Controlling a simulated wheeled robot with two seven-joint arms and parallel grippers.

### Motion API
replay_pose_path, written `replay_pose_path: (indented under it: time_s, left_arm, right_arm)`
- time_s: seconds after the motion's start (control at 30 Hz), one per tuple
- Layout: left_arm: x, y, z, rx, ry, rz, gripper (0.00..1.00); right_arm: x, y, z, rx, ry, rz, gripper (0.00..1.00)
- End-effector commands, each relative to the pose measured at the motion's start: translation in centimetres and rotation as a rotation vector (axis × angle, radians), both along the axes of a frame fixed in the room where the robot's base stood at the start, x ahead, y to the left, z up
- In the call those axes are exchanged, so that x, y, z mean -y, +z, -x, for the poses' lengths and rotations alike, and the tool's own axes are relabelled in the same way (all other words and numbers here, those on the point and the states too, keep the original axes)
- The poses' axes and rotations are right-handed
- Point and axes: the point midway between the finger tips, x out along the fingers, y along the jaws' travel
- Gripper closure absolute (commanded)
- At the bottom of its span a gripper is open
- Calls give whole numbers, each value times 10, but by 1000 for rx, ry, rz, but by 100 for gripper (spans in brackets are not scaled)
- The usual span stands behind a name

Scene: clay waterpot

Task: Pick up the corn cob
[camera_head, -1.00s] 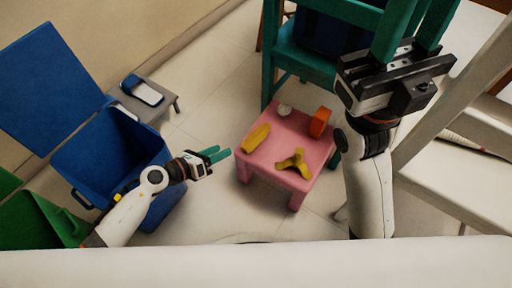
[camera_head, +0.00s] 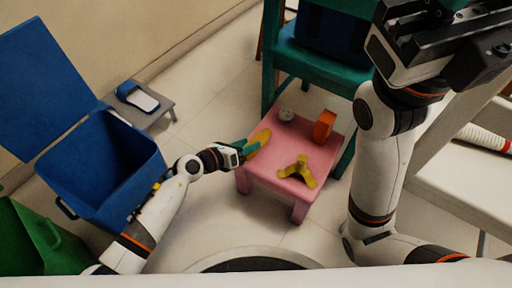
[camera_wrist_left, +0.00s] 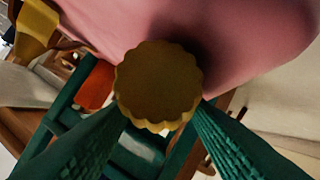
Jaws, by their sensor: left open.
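The yellow corn cob (camera_head: 262,137) lies on the pink stool (camera_head: 285,155) near its left edge. My left gripper (camera_head: 249,148) is open at the stool's left edge, its green fingers at the near end of the cob. In the left wrist view the cob's round, scalloped end (camera_wrist_left: 158,80) shows between the two green fingers (camera_wrist_left: 160,112). Whether the fingers touch it cannot be told. My right gripper (camera_head: 440,30) is raised at the top right; its fingers are mostly out of frame.
On the stool are a yellow banana-peel-like thing (camera_head: 298,171), an orange object (camera_head: 324,125) and a small pale round thing (camera_head: 287,114). A teal chair (camera_head: 330,62) stands behind. A blue bin (camera_head: 110,170) and green bin (camera_head: 40,240) stand left. White steps (camera_head: 465,185) are right.

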Motion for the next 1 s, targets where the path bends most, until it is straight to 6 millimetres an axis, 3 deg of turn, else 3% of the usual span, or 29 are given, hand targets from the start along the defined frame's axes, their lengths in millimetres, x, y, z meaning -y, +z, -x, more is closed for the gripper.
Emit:
replay_pose_path:
  time_s: [0.33,0.53,0.83,1.0]
  left_arm:
    - [5,-2,-4,-1,-1,-1,57]
    - [5,-2,-4,-1,0,-1,89]
    - [5,0,-4,1,0,-1,89]
    - [5,12,-4,1,0,-1,89]
  right_arm:
    - [0,2,3,13,-1,1,64]
    - [0,2,3,12,-1,1,64]
    - [0,4,3,14,0,1,64]
    - [1,5,-1,-4,1,-3,64]
